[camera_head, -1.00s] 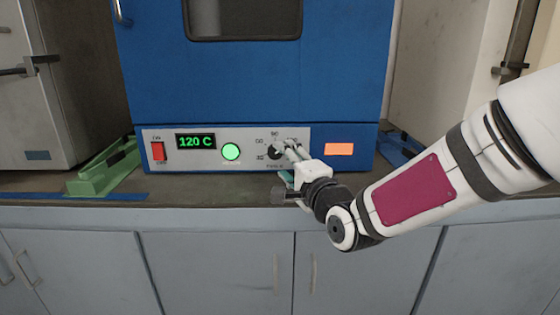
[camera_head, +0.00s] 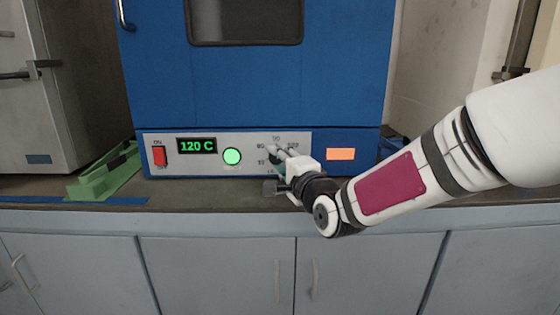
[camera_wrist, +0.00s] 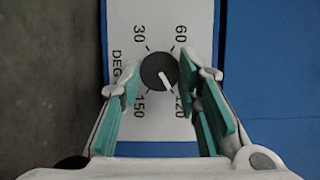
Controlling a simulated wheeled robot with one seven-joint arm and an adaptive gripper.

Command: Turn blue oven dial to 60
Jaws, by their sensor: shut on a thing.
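The blue oven (camera_head: 255,80) has a white control panel low on its front, with a green display (camera_head: 197,146) reading 120 C. The dial (camera_wrist: 160,72) is a round black knob with a white pointer line, aimed toward the 120 mark in the wrist view. The printed 30, 60, 120 and 150 show around it there. My gripper (camera_wrist: 159,80) is shut on the dial, with one teal-padded finger on each side. In the head view my gripper (camera_head: 274,151) partly covers the dial.
A red switch (camera_head: 159,156), a lit green button (camera_head: 232,157) and an orange label (camera_head: 340,154) are on the oven front. A green holder (camera_head: 105,172) stands on the counter to the left. Grey cabinet doors lie below the counter edge.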

